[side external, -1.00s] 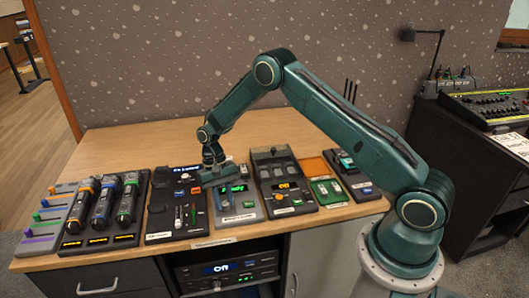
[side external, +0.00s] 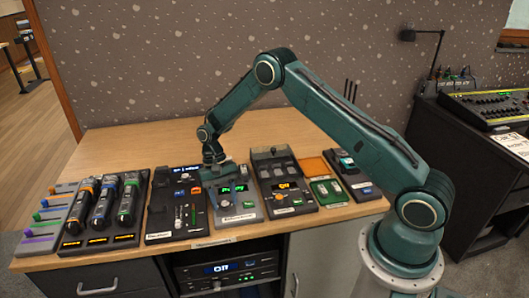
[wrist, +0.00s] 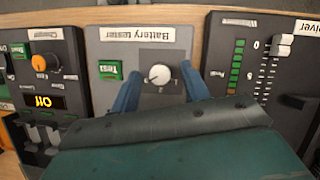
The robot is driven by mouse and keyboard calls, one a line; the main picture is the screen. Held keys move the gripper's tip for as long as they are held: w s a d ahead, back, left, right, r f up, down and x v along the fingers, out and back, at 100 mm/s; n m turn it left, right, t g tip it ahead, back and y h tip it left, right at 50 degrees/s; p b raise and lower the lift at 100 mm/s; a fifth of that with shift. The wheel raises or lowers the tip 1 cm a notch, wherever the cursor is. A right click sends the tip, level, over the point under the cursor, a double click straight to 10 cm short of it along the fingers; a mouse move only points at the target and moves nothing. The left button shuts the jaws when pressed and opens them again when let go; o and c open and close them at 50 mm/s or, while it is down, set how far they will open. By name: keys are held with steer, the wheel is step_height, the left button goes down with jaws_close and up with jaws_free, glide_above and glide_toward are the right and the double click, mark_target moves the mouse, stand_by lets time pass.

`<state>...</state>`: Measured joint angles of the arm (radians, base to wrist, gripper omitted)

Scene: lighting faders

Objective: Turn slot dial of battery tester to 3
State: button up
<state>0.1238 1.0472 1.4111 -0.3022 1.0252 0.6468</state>
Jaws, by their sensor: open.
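The battery tester (side external: 236,212) is a grey box in the middle of the bench row, with a green-lit display too small to read surely. In the wrist view, its label (wrist: 140,34) reads "Battery tester" upside down. Its white round slot dial (wrist: 160,75) sits on a grey panel beside a green Test button (wrist: 111,69). In the side view, my gripper (side external: 214,172) is over the tester's back part.
The charger (wrist: 45,75), with an orange knob, stands on one side of the tester. The receiver unit (wrist: 262,70), with white sliders, stands close on the other. The bench top (side external: 140,140) behind the row is clear.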

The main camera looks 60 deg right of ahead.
steer(key=v, duration=1.3)
steer(key=shift+r, duration=0.15)
steer(key=shift+w+d, duration=0.1)
steer(key=shift+d, duration=0.05)
steer(key=shift+r, duration=0.1)
steer(key=s+a+r+n+t, duration=0.1)
steer(key=s+a+r+t, duration=0.15)
steer(key=s+r, duration=0.55)
steer(key=s+a+r+n+t, duration=0.25)
steer(key=s+r, duration=0.25)
steer(key=r, duration=0.8)
steer(key=s+d+n+t+h, duration=0.1)
steer(key=s+t, duration=0.3)
steer(key=s, duration=1.7)
steer(key=shift+s+n+h, duration=0.4)
steer(key=shift+n+h, duration=0.2)
steer(key=shift+n, duration=0.25)
